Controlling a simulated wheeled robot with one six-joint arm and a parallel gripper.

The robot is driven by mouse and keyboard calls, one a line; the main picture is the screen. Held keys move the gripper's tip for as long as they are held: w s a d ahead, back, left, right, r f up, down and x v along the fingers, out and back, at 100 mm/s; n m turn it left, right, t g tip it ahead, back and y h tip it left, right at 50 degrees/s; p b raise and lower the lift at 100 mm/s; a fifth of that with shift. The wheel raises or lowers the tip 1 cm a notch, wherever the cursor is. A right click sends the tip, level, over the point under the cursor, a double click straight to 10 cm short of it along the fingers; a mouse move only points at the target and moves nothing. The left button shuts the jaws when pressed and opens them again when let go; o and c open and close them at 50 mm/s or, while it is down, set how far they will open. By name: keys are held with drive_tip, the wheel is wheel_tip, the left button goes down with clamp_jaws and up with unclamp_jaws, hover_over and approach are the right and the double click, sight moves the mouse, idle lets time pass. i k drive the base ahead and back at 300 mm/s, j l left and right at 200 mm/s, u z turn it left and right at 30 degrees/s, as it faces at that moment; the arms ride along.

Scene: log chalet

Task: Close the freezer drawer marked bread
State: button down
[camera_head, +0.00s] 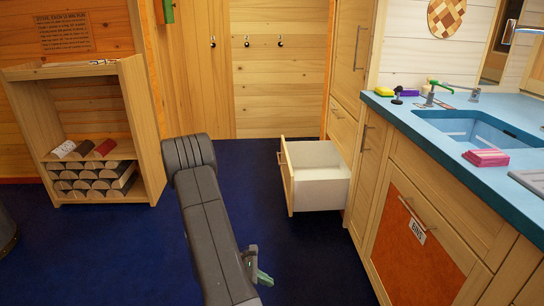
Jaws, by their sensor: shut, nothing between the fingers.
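A low drawer (318,187) with a white inside and a pale wooden front (287,178) stands pulled out to the left from the tall wooden cabinet. A small handle shows on its front. I see no bread label from here, and the drawer looks empty in the part I can see. My gripper (261,273) is at the lower middle, partly hidden by my grey arm. It is shut and empty, nearer to me than the drawer and apart from it.
A blue counter (440,135) with a sink runs along the right, above an orange door marked BINS (415,240). A wooden shelf (150,130) with logs stands left. Blue floor (290,250) is clear before the drawer.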

sight(315, 177)
drive_tip(key=i+l, duration=0.1)
drive_tip(key=i, duration=1.5)
drive_tip(key=i+l, duration=0.1)
drive_tip(key=i, duration=1.5)
drive_tip(key=j+u, duration=0.05)
drive_tip(key=j, duration=0.05)
